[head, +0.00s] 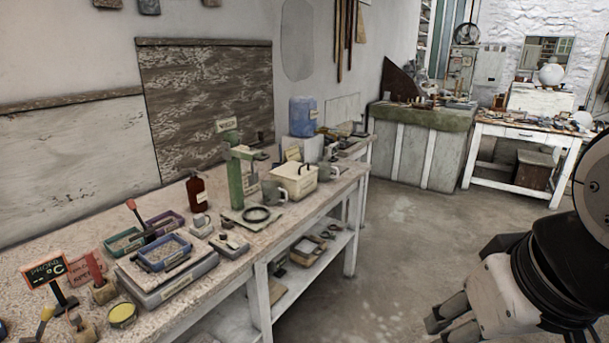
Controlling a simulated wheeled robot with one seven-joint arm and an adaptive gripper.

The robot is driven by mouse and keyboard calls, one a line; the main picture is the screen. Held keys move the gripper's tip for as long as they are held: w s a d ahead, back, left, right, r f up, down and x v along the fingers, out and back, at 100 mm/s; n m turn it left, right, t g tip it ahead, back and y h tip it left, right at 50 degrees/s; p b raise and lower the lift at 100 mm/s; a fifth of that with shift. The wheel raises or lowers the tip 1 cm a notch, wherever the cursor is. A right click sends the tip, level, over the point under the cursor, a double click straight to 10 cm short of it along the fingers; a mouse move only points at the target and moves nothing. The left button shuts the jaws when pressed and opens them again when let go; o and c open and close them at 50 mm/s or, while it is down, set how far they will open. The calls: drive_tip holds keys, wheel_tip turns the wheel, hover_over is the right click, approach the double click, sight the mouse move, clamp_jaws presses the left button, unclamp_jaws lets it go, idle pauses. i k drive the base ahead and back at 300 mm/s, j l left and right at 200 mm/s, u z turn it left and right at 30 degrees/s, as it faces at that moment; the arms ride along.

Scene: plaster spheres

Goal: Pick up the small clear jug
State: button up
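I cannot make out a clearly transparent jug. Two small grey-green, handled vessels stand on the long workbench (190,226): a nearer one (273,193) in front of a cream lidded box (294,180), and a farther one (327,171) to the box's right. I cannot tell whether either is clear. My gripper (440,327) is at the bottom right, over the floor and well away from the bench. Its two grey fingers look apart, with nothing seen between them; the lower finger is partly cut off by the frame edge.
A green upright stand (235,180), a brown bottle (197,193), a black ring (257,214) and several trays crowd the bench. A large blue container (303,116) stands farther back. The floor (400,240) right of the bench is clear. More benches stand at the back.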

sight(329, 173)
drive_tip(key=i+l, duration=0.2)
drive_tip(key=i, duration=0.25)
drive_tip(key=i+l, duration=0.15)
drive_tip(key=i, duration=0.3)
drive_tip(key=i+l, duration=0.2)
drive_tip(key=i, duration=0.3)
drive_tip(key=i+l, duration=0.15)
drive_tip(key=i, duration=0.3)
drive_tip(key=i+l, duration=0.2)
drive_tip(key=i, duration=0.25)
drive_tip(key=i+l, duration=0.15)
drive_tip(key=i, duration=0.3)
